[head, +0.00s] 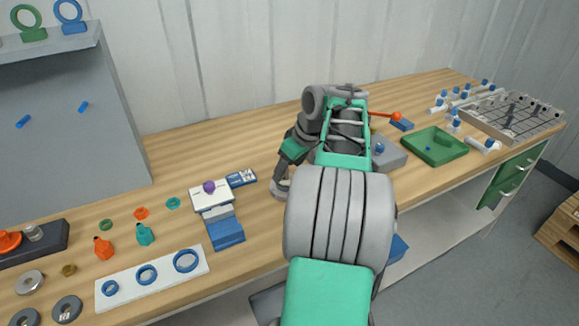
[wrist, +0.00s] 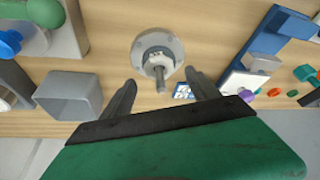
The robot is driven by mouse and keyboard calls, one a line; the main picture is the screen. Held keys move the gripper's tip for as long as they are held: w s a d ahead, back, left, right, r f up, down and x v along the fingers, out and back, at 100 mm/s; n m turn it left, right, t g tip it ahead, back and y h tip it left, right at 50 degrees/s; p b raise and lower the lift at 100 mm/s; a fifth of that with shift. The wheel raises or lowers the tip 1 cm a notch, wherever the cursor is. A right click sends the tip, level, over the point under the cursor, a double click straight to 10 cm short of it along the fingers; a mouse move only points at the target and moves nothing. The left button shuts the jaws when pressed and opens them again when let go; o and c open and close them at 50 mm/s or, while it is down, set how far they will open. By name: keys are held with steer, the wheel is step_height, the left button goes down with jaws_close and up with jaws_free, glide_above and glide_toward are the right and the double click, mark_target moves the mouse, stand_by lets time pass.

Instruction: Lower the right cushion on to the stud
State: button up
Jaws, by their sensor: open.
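My gripper (wrist: 160,90) is open, with its two dark fingers apart and nothing seen between them. An upright metal stud (wrist: 159,73) stands on a round grey flanged disc (wrist: 146,43) on the table, just beyond the fingertips in the wrist view. In the head view the disc (head: 278,194) shows beside my arm, which hides much of the gripper. I cannot tell which thing is the right cushion.
A grey square open box (wrist: 68,97) is left of the fingers. A blue and white stepped stand (head: 225,231) with a purple ball (head: 209,187) is left of my arm. A green tray (head: 433,146) and a metal rack (head: 508,118) are right.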

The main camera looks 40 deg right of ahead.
steer(key=p+v, duration=0.1)
steer(key=v, duration=0.6)
steer(key=shift+s+r, duration=0.2)
steer(key=shift+r, duration=0.15)
steer(key=w+a+p, duration=0.1)
steer(key=w+a, duration=0.1)
steer(key=a, duration=0.7)
steer(key=w+a+p, duration=0.1)
steer(key=w+a, duration=0.1)
steer(key=a, duration=0.7)
steer(key=s+a+f, duration=0.3)
steer(key=s+a, duration=0.2)
steer(key=a, duration=0.1)
steer(key=s+a+f+m+g+p, duration=0.1)
steer(key=s+a+f, duration=0.2)
steer(key=s+a, duration=0.2)
steer(key=a, duration=0.2)
steer(key=shift+s+a+p, duration=0.3)
